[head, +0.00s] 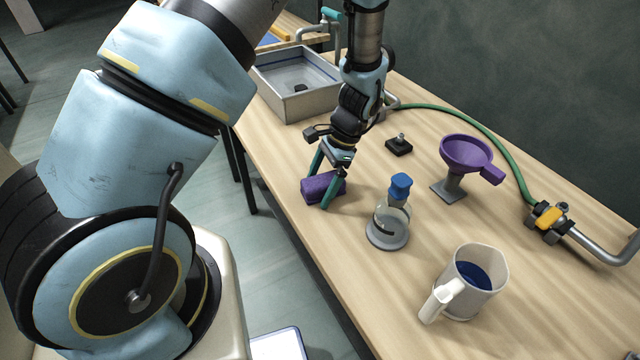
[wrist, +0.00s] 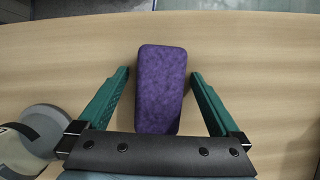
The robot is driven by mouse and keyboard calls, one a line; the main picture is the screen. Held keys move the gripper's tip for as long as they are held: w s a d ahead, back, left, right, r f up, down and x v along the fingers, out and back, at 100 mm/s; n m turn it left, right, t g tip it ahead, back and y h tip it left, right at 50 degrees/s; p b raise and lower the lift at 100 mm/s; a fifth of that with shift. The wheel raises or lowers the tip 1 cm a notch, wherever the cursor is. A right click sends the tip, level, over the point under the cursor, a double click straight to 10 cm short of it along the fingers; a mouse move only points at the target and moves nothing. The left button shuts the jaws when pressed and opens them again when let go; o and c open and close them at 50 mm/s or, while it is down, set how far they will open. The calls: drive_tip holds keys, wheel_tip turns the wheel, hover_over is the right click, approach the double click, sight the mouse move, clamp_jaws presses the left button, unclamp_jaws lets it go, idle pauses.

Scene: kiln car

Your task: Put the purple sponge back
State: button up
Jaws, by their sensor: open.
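The purple sponge (head: 318,188) lies on the wooden table near its left edge. My gripper (head: 320,190) points down over it, with a green finger on either side. In the wrist view the sponge (wrist: 160,88) sits between the two open fingers of my gripper (wrist: 158,76), with a gap on both sides. The sponge looks like it rests on the table. The place it belongs to cannot be told for sure; a grey sink basin (head: 296,84) stands farther back on the table.
A flask with a blue stopper (head: 390,215) stands close to the sponge's right; its base (wrist: 42,122) shows in the wrist view. A purple funnel on a stand (head: 467,155), a jug with blue liquid (head: 468,283), a small black device (head: 398,146) and a green hose (head: 470,116) are farther right.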

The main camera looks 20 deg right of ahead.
drive_tip(key=shift+r, duration=0.1)
drive_tip(key=shift+p+v, duration=2.7)
drive_tip(key=shift+v, duration=1.25)
drive_tip(key=shift+d, duration=0.1)
drive_tip(key=b+v, duration=0.3)
drive_tip(key=v, duration=0.7)
drive_tip(key=shift+r+b, duration=0.3)
drive_tip(key=shift+b, duration=0.05)
drive_tip(key=shift+s+d, duration=0.1)
drive_tip(key=w+a+r+n+h, duration=0.2)
drive_tip(key=a+n, duration=0.2)
drive_tip(key=a, duration=0.5)
drive_tip(key=w+a+r+n+h, duration=0.1)
drive_tip(key=w+a+r+n, duration=0.2)
drive_tip(key=a, duration=0.5)
drive_tip(key=s+a+n+t+h, duration=0.1)
drive_tip(key=s+a+n, duration=0.3)
drive_tip(key=a+n, duration=0.5)
drive_tip(key=a+t, duration=0.1)
drive_tip(key=a, duration=0.4)
drive_tip(key=shift+a+h, duration=0.3)
